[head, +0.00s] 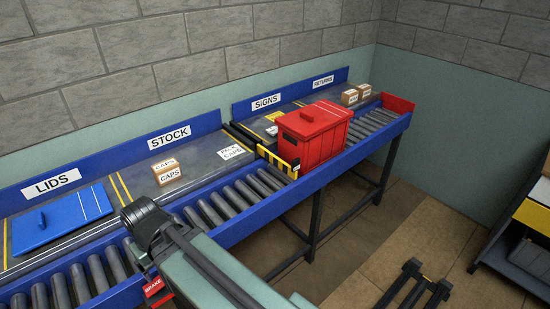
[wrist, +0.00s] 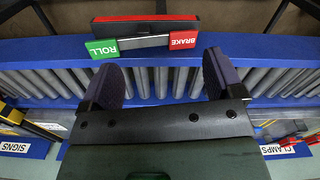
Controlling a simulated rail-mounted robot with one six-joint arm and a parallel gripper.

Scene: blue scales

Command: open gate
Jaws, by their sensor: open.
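A yellow-and-black striped gate (head: 278,161) stands across the roller conveyor in the head view. A red lidded crate (head: 312,135) sits on the rollers just beyond it, against or very close to it. In the wrist view my gripper (wrist: 164,76) is open, its two dark fingers apart with nothing between them. It faces a bar with a green ROLL label (wrist: 104,48) and a red BRAKE label (wrist: 183,43), a little beyond the fingertips. In the head view my arm hides most of that control, and only the BRAKE label (head: 156,288) shows beside it.
A blue-edged roller conveyor (head: 230,200) runs along the wall. Small boxes (head: 354,95) stand under RETURNS. A red end stop (head: 398,103) closes the far end. The near rollers are empty.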

